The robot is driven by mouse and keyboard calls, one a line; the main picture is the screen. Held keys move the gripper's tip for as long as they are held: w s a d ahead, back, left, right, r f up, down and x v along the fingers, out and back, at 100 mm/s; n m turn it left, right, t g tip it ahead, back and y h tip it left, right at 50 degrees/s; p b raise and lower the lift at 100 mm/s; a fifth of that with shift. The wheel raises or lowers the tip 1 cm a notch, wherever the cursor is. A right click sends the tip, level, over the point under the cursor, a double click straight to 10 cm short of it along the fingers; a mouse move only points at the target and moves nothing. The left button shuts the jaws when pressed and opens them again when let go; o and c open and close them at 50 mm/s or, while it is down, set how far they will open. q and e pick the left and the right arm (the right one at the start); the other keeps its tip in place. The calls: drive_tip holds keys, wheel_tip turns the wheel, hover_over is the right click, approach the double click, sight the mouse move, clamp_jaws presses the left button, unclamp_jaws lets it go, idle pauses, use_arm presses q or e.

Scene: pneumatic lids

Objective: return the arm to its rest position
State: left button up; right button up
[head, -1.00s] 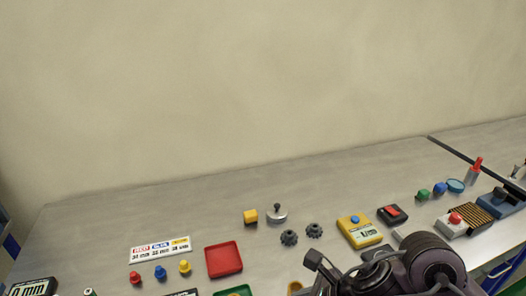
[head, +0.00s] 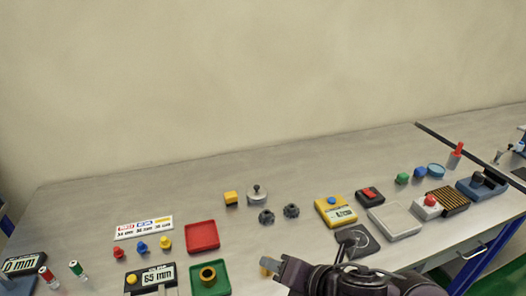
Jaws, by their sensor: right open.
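My right gripper (head: 283,272) is at the bottom of the head view, in front of the bench. Its arm comes in from the lower right. The jaws are open, and I see nothing held in them. My left gripper is not in view. A small tan piece (head: 266,262) shows beside the right gripper's tip; I cannot tell whether they touch.
The metal bench (head: 130,195) holds a red tray (head: 202,236), a green tray (head: 222,284) with a brass ring, a yellow device (head: 335,211), a light grey tray (head: 394,220) and dark gears (head: 266,217). A dark strip (head: 450,145) crosses the right side.

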drive_tip(key=s+d+f+m+g+h, duration=0.2)
drive_tip(key=s+d+f+m, duration=0.25)
drive_tip(key=m, duration=0.65)
drive_tip(key=s+d+f+m+g+h, duration=0.1)
drive_tip(key=s+d+f+m+h, duration=0.2)
drive_tip(key=d+m, duration=0.5)
drive_tip(key=s+d+f+m+g+h, duration=0.2)
drive_tip(key=s+d+f+m, duration=0.15)
drive_tip(key=m, duration=0.95)
wheel_tip(320, 180, down, 30)
drive_tip(key=s+g, duration=0.1)
drive_tip(key=s, duration=0.1)
drive_tip(key=s+d+f+g, duration=0.1)
drive_tip(key=s+d+f, duration=0.2)
drive_tip(key=s+f, duration=1.5)
drive_tip(key=shift+s+d+f+n, duration=0.2)
drive_tip(key=shift+s+f+n, duration=0.2)
drive_tip(key=shift+s, duration=0.3)
